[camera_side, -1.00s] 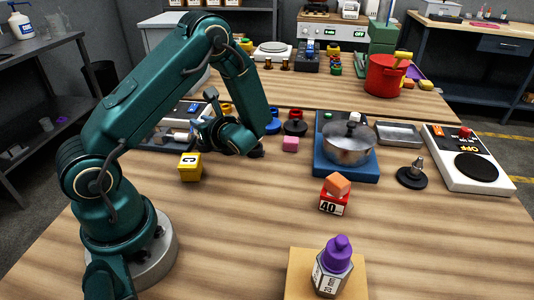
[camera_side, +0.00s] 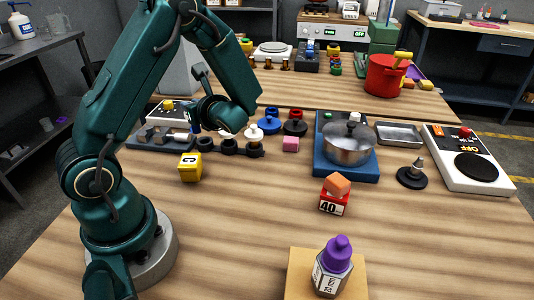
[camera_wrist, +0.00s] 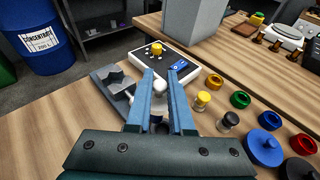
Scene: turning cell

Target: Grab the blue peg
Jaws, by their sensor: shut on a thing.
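My gripper (camera_wrist: 160,88) shows in the wrist view with its two long blue-grey fingers on either side of a pale grey, round-ended piece (camera_wrist: 160,86). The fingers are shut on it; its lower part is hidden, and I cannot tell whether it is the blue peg. A blue round piece with a raised knob (camera_wrist: 264,149) stands on the table at the right of the wrist view, apart from the fingers. Blue also shows in the side view as a knobbed disc (camera_side: 269,124) behind the pink block. In the side view the fingertips are mostly hidden by my wrist.
A yellow block marked C (camera_side: 190,167) lies near my base. Several black round pieces (camera_side: 229,146) stand in a row before the blue disc. A dark tray (camera_wrist: 120,88) and a panel with a yellow knob (camera_wrist: 161,62) lie around the fingers.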

